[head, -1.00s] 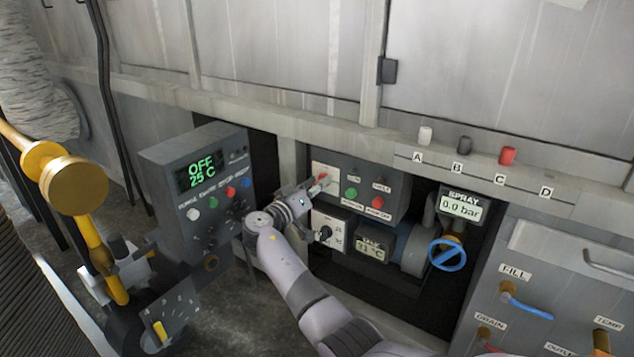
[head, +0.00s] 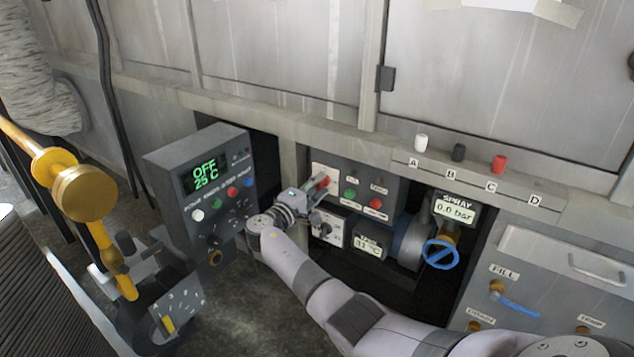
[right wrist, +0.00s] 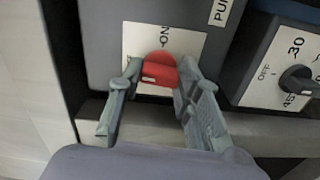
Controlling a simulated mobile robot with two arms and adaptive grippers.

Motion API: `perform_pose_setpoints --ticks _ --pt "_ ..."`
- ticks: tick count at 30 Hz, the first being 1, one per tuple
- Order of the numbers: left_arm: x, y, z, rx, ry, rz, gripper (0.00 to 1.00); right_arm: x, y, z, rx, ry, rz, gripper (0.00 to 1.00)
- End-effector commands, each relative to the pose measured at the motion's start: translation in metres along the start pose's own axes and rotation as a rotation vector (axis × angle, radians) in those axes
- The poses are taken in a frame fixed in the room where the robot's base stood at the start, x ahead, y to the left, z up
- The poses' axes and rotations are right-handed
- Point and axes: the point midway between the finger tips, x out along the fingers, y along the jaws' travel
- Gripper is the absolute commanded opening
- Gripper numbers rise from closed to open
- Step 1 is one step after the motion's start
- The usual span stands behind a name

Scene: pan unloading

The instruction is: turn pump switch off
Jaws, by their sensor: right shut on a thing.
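The pump switch is a red rotary knob (right wrist: 161,68) on a white plate (right wrist: 196,44) in the right wrist view. "ON" is printed on the plate just above the knob, and part of a "PUM" label shows further up. The knob's handle lies crosswise, with a white mark near its left end. My right gripper (right wrist: 160,78) is shut on the knob, one finger on each side. In the head view the red knob (head: 322,182) shows at my right gripper's tips (head: 317,193), on the plate's left-hand panel. My left gripper is not in view.
Green (head: 350,194) and red (head: 376,202) buttons sit close to the right of the switch. A black timer dial (right wrist: 299,80) is beside it. A control box (head: 205,178) reading "OFF 25 C" stands left. A blue valve wheel (head: 441,254) is to the right.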

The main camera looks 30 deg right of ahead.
Motion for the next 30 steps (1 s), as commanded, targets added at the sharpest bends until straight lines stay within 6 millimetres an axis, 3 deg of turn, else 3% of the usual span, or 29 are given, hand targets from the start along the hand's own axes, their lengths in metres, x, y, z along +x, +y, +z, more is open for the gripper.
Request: perform_pose_setpoints --ticks 23,24,30 --pt "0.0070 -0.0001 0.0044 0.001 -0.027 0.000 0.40 0.0004 0.0011 -0.0008 -0.109 0.002 0.002 0.04" --pt "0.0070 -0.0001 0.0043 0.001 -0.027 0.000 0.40 0.0004 0.0011 -0.0008 -0.109 0.002 0.002 0.32" --pt "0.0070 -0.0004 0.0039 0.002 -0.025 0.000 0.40 0.0003 0.0008 -0.0006 -0.108 0.001 0.001 0.45"
